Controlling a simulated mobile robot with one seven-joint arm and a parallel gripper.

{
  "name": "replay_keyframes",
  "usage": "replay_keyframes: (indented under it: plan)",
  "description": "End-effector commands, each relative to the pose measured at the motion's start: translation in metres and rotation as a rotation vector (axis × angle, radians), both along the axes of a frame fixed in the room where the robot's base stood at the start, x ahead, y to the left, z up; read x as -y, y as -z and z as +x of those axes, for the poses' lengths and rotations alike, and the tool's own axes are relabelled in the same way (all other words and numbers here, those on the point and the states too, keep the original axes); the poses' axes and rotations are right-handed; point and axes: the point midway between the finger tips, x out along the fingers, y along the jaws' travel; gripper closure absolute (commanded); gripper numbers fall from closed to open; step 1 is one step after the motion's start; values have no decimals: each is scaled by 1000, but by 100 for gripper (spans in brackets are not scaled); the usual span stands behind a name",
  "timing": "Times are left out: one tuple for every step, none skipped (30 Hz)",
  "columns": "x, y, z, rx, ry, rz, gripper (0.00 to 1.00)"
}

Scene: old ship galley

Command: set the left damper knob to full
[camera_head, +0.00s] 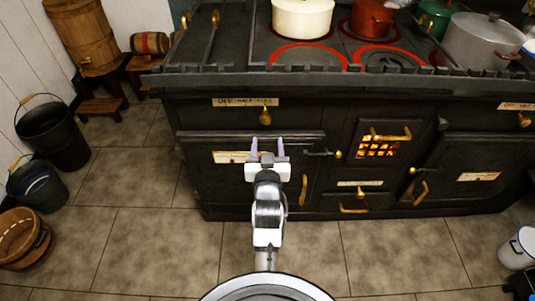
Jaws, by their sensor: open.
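The left damper knob (265,117) is a small brass knob on the black stove front. A pale label (245,102) sits just above it, starting with "OFF"; the rest is hard to read. The knob looks roughly upright, but its exact setting is too small to tell. My gripper (267,148) is open and empty, fingers pointing towards the stove, in front of the left oven door and a little below the knob in the picture. It appears apart from the knob.
A second brass knob (523,119) is at the right. Pots, including a cream pot (302,17), stand on red-ringed hotplates. Black buckets (54,134) stand at left. The tiled floor before the stove is mostly clear.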

Motion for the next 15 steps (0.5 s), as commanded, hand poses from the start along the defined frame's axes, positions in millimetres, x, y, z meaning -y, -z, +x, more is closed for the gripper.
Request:
replay_keyframes:
  plan:
    - [0, 2, -8, -1, 0, 0, 48]
    - [0, 2, -11, -2, 0, 0, 48]
    - [0, 1, -15, -1, 0, 0, 48]
    - [0, 1, -18, 0, 0, 0, 48]
    - [0, 1, -20, -1, 0, 0, 48]
    - [0, 1, -22, -1, 0, 0, 48]
    - [0, 1, -23, 0, 0, 0, 48]
    - [0, 0, -24, 0, 0, 0, 48]
    - [0, 0, -25, 1, 0, 0, 48]
    - [0, 0, -26, 1, 0, 0, 48]
    - [0, 0, -26, 1, 0, 0, 48]
    - [0, -1, -26, 1, 0, 0, 48]
    - [0, -1, -26, 1, 0, 0, 48]
    - [0, -1, -26, 1, 0, 0, 48]
    - [0, -1, -26, 1, 0, 0, 48]
